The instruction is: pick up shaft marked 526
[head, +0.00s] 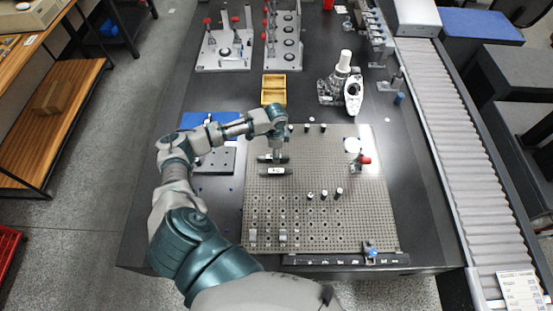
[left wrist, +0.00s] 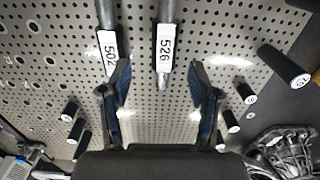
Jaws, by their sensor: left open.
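The shaft marked 526 (left wrist: 164,58) is a dark grey rod with a white label, lying on the perforated plate. In the left wrist view it lies between the fingers, nearer the right one at its label end. In the head view it is the upper shaft (head: 264,158), partly hidden by the gripper. My left gripper (head: 278,154) is open above it; its spread fingers (left wrist: 161,76) show in the wrist view. A parallel shaft marked 502 (left wrist: 109,45) lies beside it, its label partly behind the left finger; it is the lower shaft (head: 268,171) in the head view. My right gripper is not in view.
The perforated plate (head: 350,222) carries several black pins (head: 324,194) and a red-tipped clamp (head: 362,161). A yellow tray (head: 273,90) and a microscope-like device (head: 343,84) stand behind it. A roller conveyor (head: 440,130) runs along the right. The plate's lower right is mostly clear.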

